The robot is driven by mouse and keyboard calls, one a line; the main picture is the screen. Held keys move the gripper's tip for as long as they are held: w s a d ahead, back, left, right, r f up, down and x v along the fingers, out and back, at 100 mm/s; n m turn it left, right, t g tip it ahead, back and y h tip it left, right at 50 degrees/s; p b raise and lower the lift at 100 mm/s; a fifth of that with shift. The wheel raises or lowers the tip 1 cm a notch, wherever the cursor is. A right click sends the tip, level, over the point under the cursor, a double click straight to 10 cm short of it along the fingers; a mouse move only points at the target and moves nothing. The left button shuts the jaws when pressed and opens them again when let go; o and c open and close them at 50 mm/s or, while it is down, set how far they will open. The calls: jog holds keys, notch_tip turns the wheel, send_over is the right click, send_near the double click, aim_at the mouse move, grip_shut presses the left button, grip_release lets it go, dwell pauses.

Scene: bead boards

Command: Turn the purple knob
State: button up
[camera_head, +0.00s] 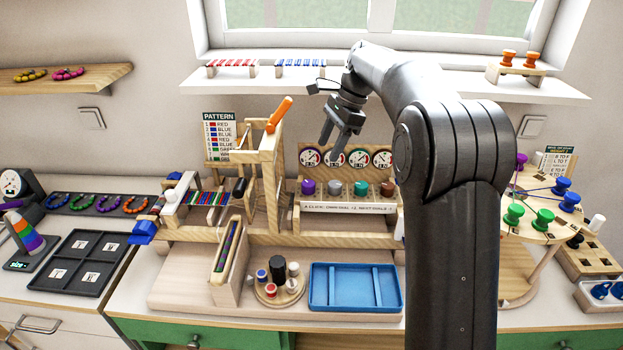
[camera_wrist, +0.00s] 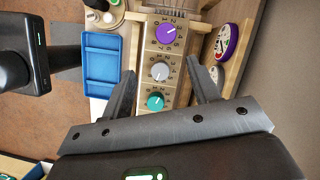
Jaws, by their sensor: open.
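The purple knob (camera_head: 308,187) stands at the left end of a row of knobs on the wooden dial panel in the head view. In the wrist view the purple knob (camera_wrist: 166,33) is at the top, with a white pointer line and numbers around it. My gripper (camera_head: 341,142) is above the panel in the head view, apart from the knobs. In the wrist view my gripper (camera_wrist: 162,75) has its two fingers spread wide, with nothing between them in its grip. The grey knob (camera_wrist: 159,72) and teal knob (camera_wrist: 155,101) show between the fingers.
A brown knob (camera_head: 388,188) ends the row at right. Round dials (camera_head: 334,157) stand behind the knobs. A blue tray (camera_head: 317,287) and a round stand with pegs (camera_head: 265,293) lie in front. A wooden frame with an orange lever (camera_head: 279,113) rises at left.

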aim_at(310, 183)
jog(key=shift+m, duration=0.3)
jog(key=x, duration=0.8)
jog(key=w+x, duration=0.1)
jog(key=x, duration=0.3)
jog(key=shift+a+r, duration=0.1)
jog(key=shift+a, duration=0.2)
jog(key=c, duration=1)
jog(key=shift+o, duration=0.2)
